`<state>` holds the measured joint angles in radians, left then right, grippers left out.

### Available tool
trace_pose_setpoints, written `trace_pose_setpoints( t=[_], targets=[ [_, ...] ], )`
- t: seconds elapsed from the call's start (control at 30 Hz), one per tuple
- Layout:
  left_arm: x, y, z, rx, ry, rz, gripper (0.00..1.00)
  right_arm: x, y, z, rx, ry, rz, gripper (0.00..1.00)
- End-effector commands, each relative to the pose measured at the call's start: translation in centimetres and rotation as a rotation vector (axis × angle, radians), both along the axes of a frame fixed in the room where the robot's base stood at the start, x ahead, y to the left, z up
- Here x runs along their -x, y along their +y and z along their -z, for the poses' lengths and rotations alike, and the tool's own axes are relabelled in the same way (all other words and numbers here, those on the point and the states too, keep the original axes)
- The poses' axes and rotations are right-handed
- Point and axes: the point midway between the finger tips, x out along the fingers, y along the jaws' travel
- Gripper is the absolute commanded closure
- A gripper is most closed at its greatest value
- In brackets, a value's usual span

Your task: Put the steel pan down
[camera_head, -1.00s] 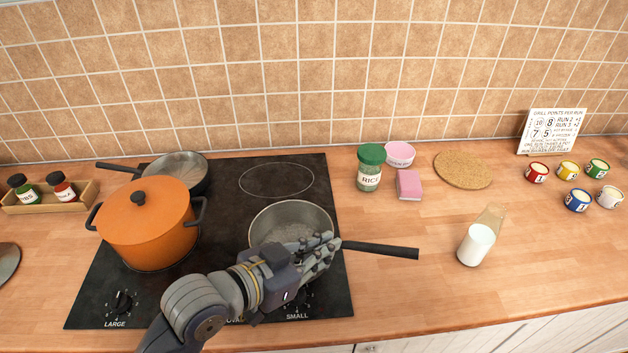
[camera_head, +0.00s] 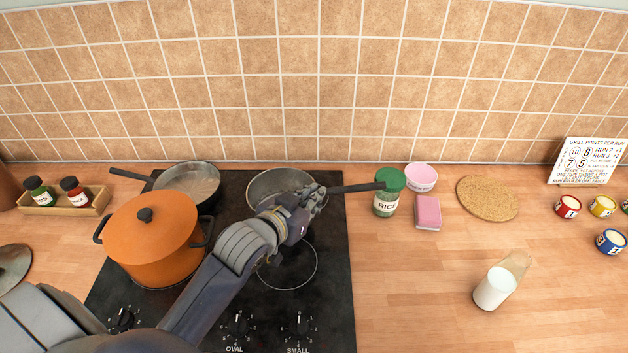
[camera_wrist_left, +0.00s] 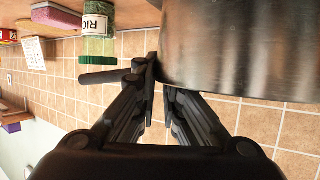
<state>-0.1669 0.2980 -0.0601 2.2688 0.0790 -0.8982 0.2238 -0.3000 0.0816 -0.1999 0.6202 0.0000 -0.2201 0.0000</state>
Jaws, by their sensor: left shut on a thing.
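The steel pan (camera_head: 262,187) is at the back right of the black hob, over the oval ring area. Its dark handle (camera_head: 355,187) points right toward the rice jar. My left gripper (camera_head: 312,197) is shut on the handle close to the pan body and hides part of the pan's front side. In the left wrist view the steel wall (camera_wrist_left: 240,45) fills the upper right, and my left gripper (camera_wrist_left: 155,80) closes around the handle. I cannot tell whether the pan's base touches the hob. My right gripper is not in view.
An orange pot (camera_head: 150,240) and a second pan (camera_head: 190,184) stand on the hob's left. The rice jar (camera_head: 387,195) is close to the handle's end. The front right ring (camera_head: 290,270) is bare.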

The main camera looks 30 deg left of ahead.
Motion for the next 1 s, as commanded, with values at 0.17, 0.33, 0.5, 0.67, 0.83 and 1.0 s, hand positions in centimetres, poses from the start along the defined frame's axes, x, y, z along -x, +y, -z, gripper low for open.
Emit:
trace_pose_setpoints(
  t=[0.17,0.33,0.5,0.67,0.83,1.0],
  targets=[
    [-4.2,1.8,-0.2,-0.003,-0.006,-0.001,1.00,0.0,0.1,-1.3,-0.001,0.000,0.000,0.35],
    [-7.2,3.0,0.2,0.000,-0.006,0.001,1.00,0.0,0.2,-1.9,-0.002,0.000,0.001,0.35],
    [-8.6,3.6,0.5,0.001,-0.006,0.003,1.00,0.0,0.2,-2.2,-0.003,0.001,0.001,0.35],
    [-8.7,3.6,1.9,0.001,0.000,0.003,1.00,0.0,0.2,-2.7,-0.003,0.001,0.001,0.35],
    [-8.7,3.6,3.9,0.000,-0.003,0.002,1.00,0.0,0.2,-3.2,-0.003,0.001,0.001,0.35],
    [-8.8,3.6,4.1,0.000,-0.007,0.004,1.00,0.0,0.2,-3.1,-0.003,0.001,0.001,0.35]
  ],
)
